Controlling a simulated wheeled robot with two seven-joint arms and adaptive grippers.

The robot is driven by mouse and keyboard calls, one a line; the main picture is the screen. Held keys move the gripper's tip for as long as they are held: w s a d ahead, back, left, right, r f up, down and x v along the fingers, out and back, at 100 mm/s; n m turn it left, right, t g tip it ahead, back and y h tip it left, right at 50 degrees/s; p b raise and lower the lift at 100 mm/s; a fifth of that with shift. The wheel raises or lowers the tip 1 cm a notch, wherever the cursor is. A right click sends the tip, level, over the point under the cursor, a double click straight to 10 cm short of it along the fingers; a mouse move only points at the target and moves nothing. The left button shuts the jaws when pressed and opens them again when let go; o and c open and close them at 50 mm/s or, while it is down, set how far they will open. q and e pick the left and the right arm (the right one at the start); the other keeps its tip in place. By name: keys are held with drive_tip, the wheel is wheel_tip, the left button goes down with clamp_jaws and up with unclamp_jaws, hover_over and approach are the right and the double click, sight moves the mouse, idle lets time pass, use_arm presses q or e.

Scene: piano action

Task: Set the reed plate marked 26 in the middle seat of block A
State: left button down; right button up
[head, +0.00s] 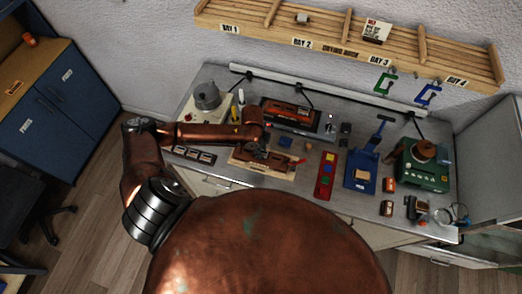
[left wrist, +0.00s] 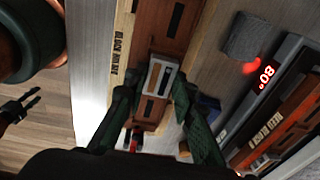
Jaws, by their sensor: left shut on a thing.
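My left gripper (left wrist: 152,92) is shut on a small silver reed plate (left wrist: 158,76) with a dark slot, seen in the left wrist view. No number is legible on the plate. It is over a reddish-brown wooden block (left wrist: 162,27) with dark slots, in a pale wooden mount lettered "BLOCK MOUNT" (left wrist: 123,40). I cannot tell whether the plate touches the block, and no letter shows on this block. In the head view, my left gripper (head: 263,150) is above the mount (head: 241,160) and hides part of the block. My right gripper is not in view.
Behind the mount, another reddish block (head: 288,112) lies on a dark unit; the wrist view shows its red "80" display (left wrist: 267,71). A rack of small plates (head: 194,154) is to the left. A red tray (head: 326,176) and blue press (head: 362,170) stand to the right.

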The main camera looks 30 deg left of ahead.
use_arm(q)
drive_tip(key=shift+f, duration=0.1)
drive_tip(key=c, duration=1.7)
unclamp_jaws()
drive_tip(key=shift+c, duration=0.2)
drive_tip(key=shift+o, duration=1)
wheel_tip(320, 180, up, 12)
drive_tip(key=s, duration=0.1)
drive_tip(key=shift+a, duration=0.45)
drive_tip(key=shift+f, duration=0.1)
